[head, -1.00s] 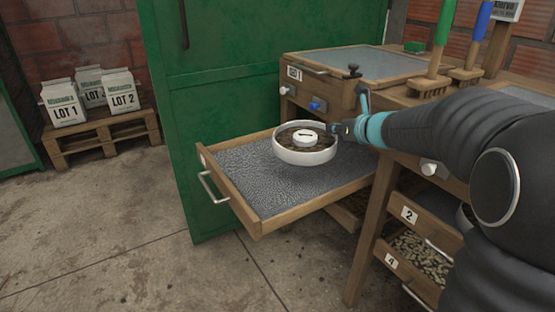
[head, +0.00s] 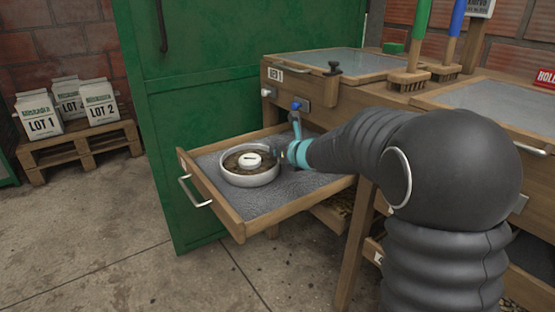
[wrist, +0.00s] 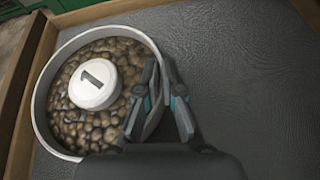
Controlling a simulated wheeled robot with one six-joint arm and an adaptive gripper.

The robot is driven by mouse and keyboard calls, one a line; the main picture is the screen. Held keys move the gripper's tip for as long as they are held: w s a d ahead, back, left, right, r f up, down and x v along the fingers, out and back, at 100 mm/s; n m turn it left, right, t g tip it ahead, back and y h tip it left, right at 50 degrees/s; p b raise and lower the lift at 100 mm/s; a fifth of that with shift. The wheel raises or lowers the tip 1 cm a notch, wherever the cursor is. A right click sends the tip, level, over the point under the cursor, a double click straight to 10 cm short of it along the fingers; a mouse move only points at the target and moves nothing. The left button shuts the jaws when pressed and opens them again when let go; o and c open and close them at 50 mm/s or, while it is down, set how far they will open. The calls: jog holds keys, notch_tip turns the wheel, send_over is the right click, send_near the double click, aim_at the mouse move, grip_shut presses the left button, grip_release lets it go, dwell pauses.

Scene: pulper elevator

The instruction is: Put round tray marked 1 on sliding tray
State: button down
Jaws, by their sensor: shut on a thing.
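The round tray (head: 249,177) is a white-rimmed dish of brown beans with a white disc in its middle. In the wrist view the disc on the round tray (wrist: 95,85) reads 1. The sliding tray (head: 298,190) is a pulled-out wooden drawer with a grey textured floor and a metal handle. The round tray is level, inside the drawer's walls and towards its left side; it looks low on the floor, but I cannot tell if it touches. My gripper (head: 287,154) is shut on its right rim, with fingers (wrist: 158,90) on both sides.
A wooden bench (head: 330,90) with a B1 label stands behind the drawer. Brushes (head: 408,80) stand on it. A green cabinet (head: 215,110) is close behind and left. LOT bags (head: 98,102) sit on a pallet at the left. The drawer floor right of the dish is clear.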

jog(key=shift+f, duration=0.65)
jog(key=c, duration=1.3)
grip_release()
